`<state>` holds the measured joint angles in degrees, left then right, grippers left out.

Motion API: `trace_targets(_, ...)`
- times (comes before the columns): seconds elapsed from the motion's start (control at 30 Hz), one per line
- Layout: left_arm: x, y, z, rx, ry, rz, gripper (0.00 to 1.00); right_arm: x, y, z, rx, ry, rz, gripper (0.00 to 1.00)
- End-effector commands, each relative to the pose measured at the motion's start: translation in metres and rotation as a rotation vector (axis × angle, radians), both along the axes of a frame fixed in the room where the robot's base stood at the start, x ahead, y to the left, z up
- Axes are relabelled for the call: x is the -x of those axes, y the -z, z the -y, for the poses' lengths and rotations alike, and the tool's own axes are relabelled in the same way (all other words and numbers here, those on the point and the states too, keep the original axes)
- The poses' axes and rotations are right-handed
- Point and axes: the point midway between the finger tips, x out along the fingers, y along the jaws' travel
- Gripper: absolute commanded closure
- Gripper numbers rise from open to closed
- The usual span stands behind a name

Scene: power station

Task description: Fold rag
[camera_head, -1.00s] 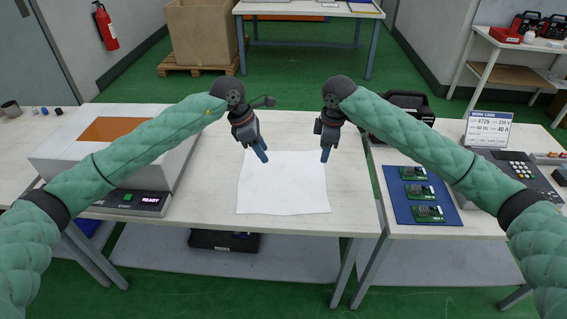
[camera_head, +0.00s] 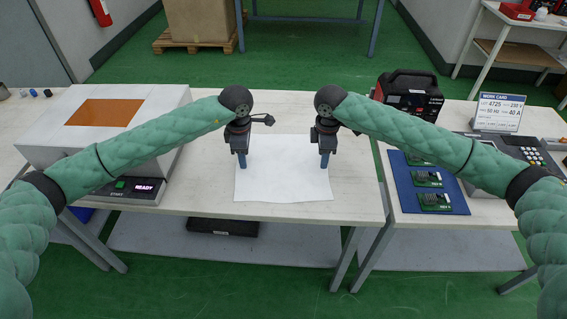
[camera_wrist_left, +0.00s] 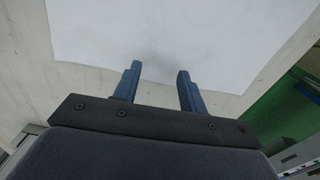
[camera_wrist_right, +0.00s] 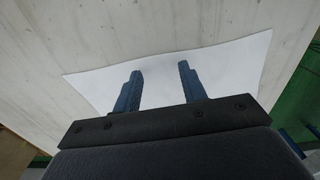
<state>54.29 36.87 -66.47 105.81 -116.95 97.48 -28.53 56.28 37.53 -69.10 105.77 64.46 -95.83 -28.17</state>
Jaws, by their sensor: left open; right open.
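The white rag (camera_head: 283,175) lies flat and spread out on the pale wooden table. My left gripper (camera_head: 242,163) points down over the rag's left side, with its jaws open and empty. In the left wrist view, its two blue fingers (camera_wrist_left: 158,75) are apart over the rag (camera_wrist_left: 200,40). My right gripper (camera_head: 325,162) points down over the rag's right side, also open and empty. In the right wrist view, its fingers (camera_wrist_right: 160,68) are apart above the rag (camera_wrist_right: 225,65). I cannot tell whether the fingertips touch the cloth.
A white box machine with an orange window (camera_head: 105,112) stands left of the rag. On the right, a blue mat (camera_head: 408,190) holds green circuit boards, near a black-and-red device (camera_head: 410,95) and a work card (camera_head: 499,112). Bare table (camera_head: 352,185) surrounds the rag.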

Motion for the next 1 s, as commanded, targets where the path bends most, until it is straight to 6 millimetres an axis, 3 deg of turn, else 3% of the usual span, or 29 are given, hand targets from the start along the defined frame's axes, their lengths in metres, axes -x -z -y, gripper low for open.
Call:
trace_targets(0.6, 0.0002, 0.0105, 0.0001, 0.001, 0.0, -0.001, 0.58, 0.0, 0.0103, -0.0001, 0.0, 0.0, 0.0, 0.58)
trace_targets(1.0, 0.0003, 0.01, 0.0, 0.0, 0.0, -0.001, 0.97, 0.0001, 0.0099, 0.0, 0.0, 0.0, -0.001, 0.97)
